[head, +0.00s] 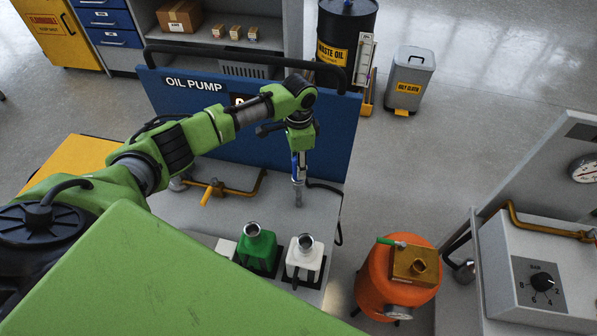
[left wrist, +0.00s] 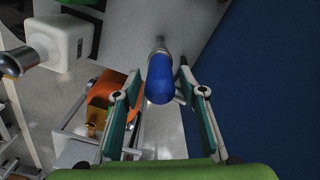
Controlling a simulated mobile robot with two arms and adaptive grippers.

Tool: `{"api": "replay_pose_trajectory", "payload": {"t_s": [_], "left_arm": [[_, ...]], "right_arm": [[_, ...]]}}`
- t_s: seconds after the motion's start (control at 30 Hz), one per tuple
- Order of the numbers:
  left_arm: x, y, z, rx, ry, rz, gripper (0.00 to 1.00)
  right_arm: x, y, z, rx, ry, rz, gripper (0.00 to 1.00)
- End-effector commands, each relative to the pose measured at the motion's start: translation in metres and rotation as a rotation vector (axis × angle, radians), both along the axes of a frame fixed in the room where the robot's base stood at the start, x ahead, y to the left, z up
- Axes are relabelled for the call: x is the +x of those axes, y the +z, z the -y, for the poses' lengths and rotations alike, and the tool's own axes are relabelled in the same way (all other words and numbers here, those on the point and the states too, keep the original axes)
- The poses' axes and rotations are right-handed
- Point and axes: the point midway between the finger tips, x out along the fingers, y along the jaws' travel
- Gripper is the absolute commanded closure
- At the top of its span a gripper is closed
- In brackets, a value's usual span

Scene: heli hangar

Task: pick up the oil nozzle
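The oil nozzle (left wrist: 159,80) has a blue grip and a grey metal tip, and its grip lies between my left gripper's fingers in the left wrist view. Its grey tip (head: 298,194) also shows in the head view, pointing down over the grey top of the oil pump cart. My left gripper (head: 299,166) reaches down in front of the cart's blue panel. In the left wrist view its two teal-padded fingers (left wrist: 161,78) are apart on either side of the blue grip, with gaps visible. My right gripper is not in view.
A green can (head: 258,251) and a white can (head: 304,262) stand at the cart's front. The blue OIL PUMP panel (head: 335,135) rises behind. An orange tank (head: 375,281) stands to the right. A yellow-handled valve pipe (head: 240,189) lies left of the nozzle.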

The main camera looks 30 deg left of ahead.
Motion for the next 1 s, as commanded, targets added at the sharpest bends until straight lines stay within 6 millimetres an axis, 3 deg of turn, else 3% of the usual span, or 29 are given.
{"api": "replay_pose_trajectory", "payload": {"t_s": [0.03,0.1,0.13,0.57,0.77,1.0], "left_arm": [[0.000,0.000,0.000,0.000,0.000,0.000,0.79],[0.000,0.000,0.000,0.000,0.000,0.000,0.97],[0.000,0.000,0.000,0.000,0.000,0.000,1.00],[0.001,0.006,0.000,-0.001,-0.001,0.002,1.00],[0.002,0.029,0.000,-0.002,-0.001,0.007,1.00],[-0.023,0.067,0.019,-0.002,-0.004,0.006,1.00]], "right_arm": [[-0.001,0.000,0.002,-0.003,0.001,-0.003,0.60],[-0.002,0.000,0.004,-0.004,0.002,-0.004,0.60],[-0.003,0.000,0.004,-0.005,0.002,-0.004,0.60],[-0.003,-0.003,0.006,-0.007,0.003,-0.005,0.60],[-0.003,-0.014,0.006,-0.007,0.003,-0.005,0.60],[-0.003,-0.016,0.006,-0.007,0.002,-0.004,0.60]]}}
